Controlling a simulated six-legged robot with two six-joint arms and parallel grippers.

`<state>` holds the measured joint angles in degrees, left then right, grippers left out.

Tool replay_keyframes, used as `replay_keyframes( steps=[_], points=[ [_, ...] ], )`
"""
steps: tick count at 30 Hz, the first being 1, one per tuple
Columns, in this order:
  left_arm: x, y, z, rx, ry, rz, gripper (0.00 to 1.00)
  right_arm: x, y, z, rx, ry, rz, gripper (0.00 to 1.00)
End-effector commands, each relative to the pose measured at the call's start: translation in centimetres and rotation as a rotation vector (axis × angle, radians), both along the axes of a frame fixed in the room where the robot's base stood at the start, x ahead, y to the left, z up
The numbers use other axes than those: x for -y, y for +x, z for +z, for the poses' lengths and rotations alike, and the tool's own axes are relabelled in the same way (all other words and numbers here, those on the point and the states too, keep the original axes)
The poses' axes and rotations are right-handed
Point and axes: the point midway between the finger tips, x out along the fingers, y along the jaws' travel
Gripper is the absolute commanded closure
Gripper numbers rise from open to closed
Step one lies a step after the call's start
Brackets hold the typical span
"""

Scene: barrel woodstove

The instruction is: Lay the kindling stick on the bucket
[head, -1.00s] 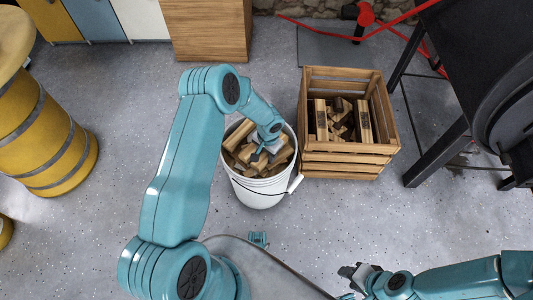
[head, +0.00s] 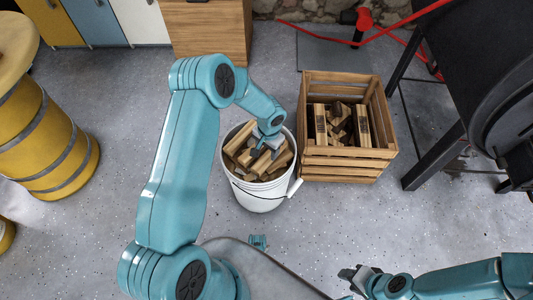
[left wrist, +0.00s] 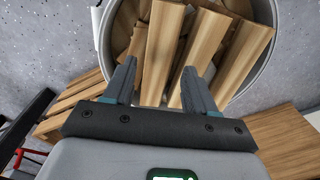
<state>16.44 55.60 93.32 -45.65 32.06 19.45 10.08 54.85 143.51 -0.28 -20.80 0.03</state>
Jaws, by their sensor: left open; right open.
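The white bucket (head: 258,198) stands on the floor, filled with several wooden kindling sticks (head: 243,138). I cannot tell which one is the task's stick. My left gripper (head: 264,150) is over the bucket, its jaws open. In the left wrist view the left gripper (left wrist: 160,70) has its fingers apart above the sticks. A kindling stick (left wrist: 163,40) lies lengthwise between the fingers, and others lie beside it. The bucket's rim (left wrist: 104,38) curves around them. I see no finger closed on wood. My right gripper (head: 352,275) is open and empty, low over the floor, away from the bucket.
A slatted wooden crate (head: 343,160) with wood pieces stands close right of the bucket. A black stove (head: 490,90) is at the right, a yellow barrel (head: 45,140) at the left. Cabinets (head: 208,32) line the back. Floor (head: 430,220) is clear at front right.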

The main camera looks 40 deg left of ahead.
Motion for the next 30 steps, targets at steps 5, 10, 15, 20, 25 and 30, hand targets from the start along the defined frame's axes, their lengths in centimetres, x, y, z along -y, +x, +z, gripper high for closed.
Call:
replay_keyframes(
  steps=[5,10,15,20,25,30],
  points=[
    [0.2,0.0,4.0,0.002,0.000,-0.001,0.44,0.0,0.0,1.1,0.000,0.000,0.000,0.57],
    [0.5,-0.1,5.6,0.000,-0.003,0.000,0.44,0.0,0.0,1.4,0.000,0.000,0.000,0.57],
    [6.7,-4.1,3.0,-0.017,-0.172,-0.009,0.44,0.0,0.0,1.4,0.000,0.000,0.000,0.57],
    [15.7,-12.7,0.7,-0.020,-0.399,0.085,0.44,0.0,0.0,1.4,0.000,0.000,0.000,0.57],
    [18.4,-19.3,0.7,-0.009,-0.426,0.202,0.44,0.0,0.0,1.4,0.000,0.000,0.000,0.57],
    [18.4,-21.2,0.9,0.001,-0.407,0.236,0.44,0.0,0.0,1.4,0.000,0.000,0.000,0.57]
  ],
)
